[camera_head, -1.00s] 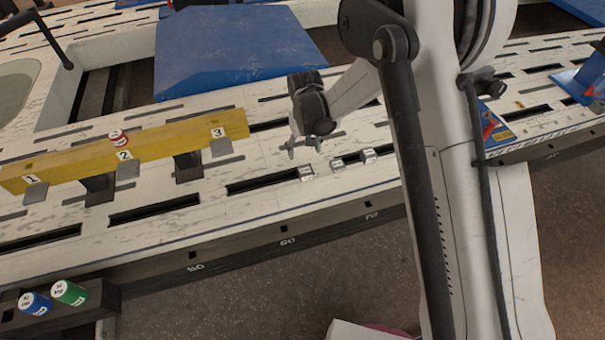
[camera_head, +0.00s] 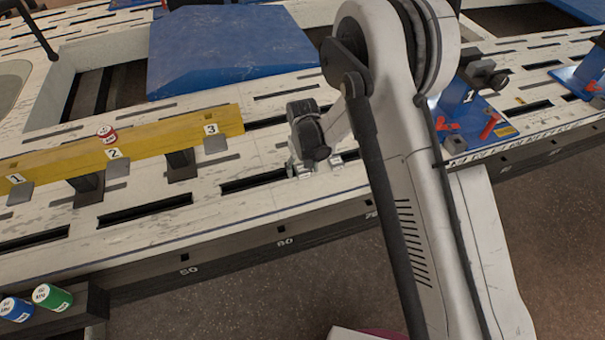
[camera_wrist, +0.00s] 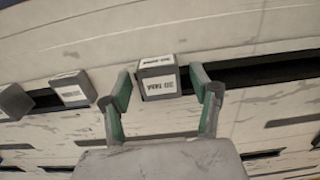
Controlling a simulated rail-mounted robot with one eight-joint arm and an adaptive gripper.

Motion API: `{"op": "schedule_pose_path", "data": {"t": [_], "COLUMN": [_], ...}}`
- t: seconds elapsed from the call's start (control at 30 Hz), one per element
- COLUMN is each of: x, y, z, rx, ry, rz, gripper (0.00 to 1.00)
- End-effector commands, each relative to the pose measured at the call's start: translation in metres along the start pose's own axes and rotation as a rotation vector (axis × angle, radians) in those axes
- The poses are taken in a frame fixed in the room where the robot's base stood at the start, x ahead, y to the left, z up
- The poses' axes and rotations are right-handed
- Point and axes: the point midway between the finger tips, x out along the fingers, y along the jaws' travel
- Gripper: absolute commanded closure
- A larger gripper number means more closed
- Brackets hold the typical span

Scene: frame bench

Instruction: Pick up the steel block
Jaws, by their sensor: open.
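Several small grey metal blocks with white labels stand in a row on the bench; I cannot read for sure which label says steel. In the wrist view one block (camera_wrist: 158,79) sits between the tips of my gripper (camera_wrist: 164,82), whose green-padded fingers are open, with a gap on each side. A second block (camera_wrist: 72,89) and a third block (camera_wrist: 12,102) stand to the left of the fingers. In the head view my gripper (camera_head: 303,164) is low over the row, partly hiding the blocks; one block (camera_head: 337,160) shows just right of it.
The slotted white bench (camera_head: 240,204) runs across the view. Blue fixtures are at the right (camera_head: 477,118).

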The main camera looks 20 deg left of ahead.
Motion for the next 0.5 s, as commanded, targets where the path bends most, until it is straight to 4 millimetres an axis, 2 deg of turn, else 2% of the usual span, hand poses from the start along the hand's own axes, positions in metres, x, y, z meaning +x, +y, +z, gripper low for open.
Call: {"op": "schedule_pose_path", "data": {"t": [0.23, 0.5], "x": [0.0020, 0.0019], "y": [-0.0002, -0.0002], "z": [0.0002, 0.0001], "rx": [0.000, 0.000], "ry": [0.000, 0.000], "rz": [0.000, 0.000], "gripper": [0.41, 0.77]}}
